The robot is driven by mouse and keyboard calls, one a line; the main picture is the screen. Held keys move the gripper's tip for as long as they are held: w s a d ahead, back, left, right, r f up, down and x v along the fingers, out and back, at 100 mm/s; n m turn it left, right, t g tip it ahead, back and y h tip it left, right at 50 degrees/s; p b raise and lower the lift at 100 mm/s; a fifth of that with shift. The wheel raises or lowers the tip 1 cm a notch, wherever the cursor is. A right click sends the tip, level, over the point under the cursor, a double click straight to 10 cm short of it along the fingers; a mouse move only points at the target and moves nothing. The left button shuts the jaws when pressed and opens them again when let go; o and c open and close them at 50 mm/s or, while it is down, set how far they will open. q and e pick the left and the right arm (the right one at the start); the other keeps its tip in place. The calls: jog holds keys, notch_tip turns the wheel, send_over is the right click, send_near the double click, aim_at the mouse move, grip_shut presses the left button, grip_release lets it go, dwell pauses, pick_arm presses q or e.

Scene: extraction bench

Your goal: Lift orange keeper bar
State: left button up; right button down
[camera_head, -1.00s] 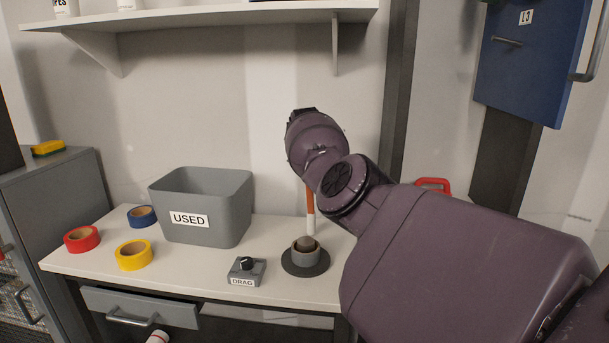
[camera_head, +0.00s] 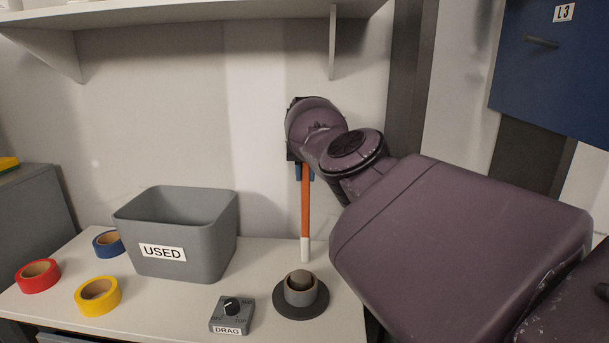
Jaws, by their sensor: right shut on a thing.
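The orange keeper bar (camera_head: 305,209) is a slim upright rod with a white lower end. My right gripper (camera_head: 304,173) is shut on its upper part. The bar's white end shows just behind the round grey holder (camera_head: 301,292) with a brown core and dark base. I cannot tell whether that end touches the bench or hangs above it. My left gripper is not in view.
A grey bin marked USED (camera_head: 193,263) stands left on the white bench (camera_head: 170,312). Red (camera_head: 38,276), yellow (camera_head: 97,296) and blue tape rolls (camera_head: 109,243) lie beside it. A DRAG knob box (camera_head: 232,315) sits in front. A shelf (camera_head: 200,12) hangs above; a blue cabinet (camera_head: 545,75) is at right.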

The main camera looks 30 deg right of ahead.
jog(key=shift+w+d+f, duration=0.1)
jog(key=shift+d, duration=0.05)
dwell(0.3)
jog(key=c, duration=0.9)
grip_release()
